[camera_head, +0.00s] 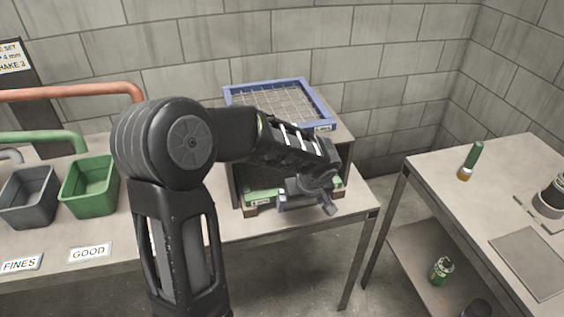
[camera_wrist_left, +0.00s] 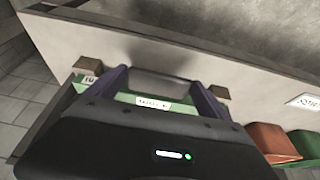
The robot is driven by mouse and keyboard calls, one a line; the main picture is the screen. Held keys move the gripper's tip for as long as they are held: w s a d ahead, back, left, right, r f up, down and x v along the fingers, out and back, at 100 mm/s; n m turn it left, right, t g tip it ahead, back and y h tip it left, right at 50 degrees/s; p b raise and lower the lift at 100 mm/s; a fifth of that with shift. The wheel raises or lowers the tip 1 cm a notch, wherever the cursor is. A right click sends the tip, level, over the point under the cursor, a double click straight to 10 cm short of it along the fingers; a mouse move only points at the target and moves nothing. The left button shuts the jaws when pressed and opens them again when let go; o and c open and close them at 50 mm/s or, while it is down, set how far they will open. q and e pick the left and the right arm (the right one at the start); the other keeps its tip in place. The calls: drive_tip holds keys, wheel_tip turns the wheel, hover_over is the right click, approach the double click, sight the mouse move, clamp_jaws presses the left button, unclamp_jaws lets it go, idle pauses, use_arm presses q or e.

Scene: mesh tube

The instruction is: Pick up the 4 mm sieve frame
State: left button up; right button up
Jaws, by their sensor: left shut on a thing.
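A green sieve frame (camera_head: 262,196) sits low in the open front of a rack under the blue frame. My left gripper (camera_head: 307,202) is at its front edge. In the left wrist view, the fingers of my left gripper (camera_wrist_left: 165,88) stand on either side of the green frame's labelled front (camera_wrist_left: 128,98) and are shut on it. The label is too small to read. A blue frame with wire mesh (camera_head: 322,107) lies on top of the rack. My left arm hides part of the rack and the green frame. My right gripper is not in view.
A grey bin (camera_head: 30,200) and a green bin (camera_head: 91,190) stand at the left of the bench, with FINES and GOOD labels in front. A second table (camera_head: 450,185) is at the right, past a floor gap. A block wall is behind.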

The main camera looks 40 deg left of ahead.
use_arm(q)
drive_tip(key=c, duration=0.9)
drive_tip(key=shift+r, duration=0.2)
drive_tip(key=shift+d+r, duration=0.1)
drive_tip(key=shift+r, duration=0.1)
wheel_tip(320, 180, up, 7)
drive_tip(key=shift+f, duration=0.15)
drive_tip(key=s+d+b, duration=0.1)
drive_tip(key=s+d, duration=0.2)
drive_tip(key=d, duration=0.2)
drive_tip(key=s+d+b, duration=0.1)
drive_tip(key=s+d, duration=0.3)
drive_tip(key=d, duration=0.1)
drive_tip(key=s+d+b, duration=0.1)
drive_tip(key=s+d, duration=0.3)
drive_tip(key=d, duration=0.2)
drive_tip(key=shift+s+d+f+b, duration=0.1)
drive_tip(key=shift+s+f+b, duration=0.1)
drive_tip(key=shift+b, duration=0.2)
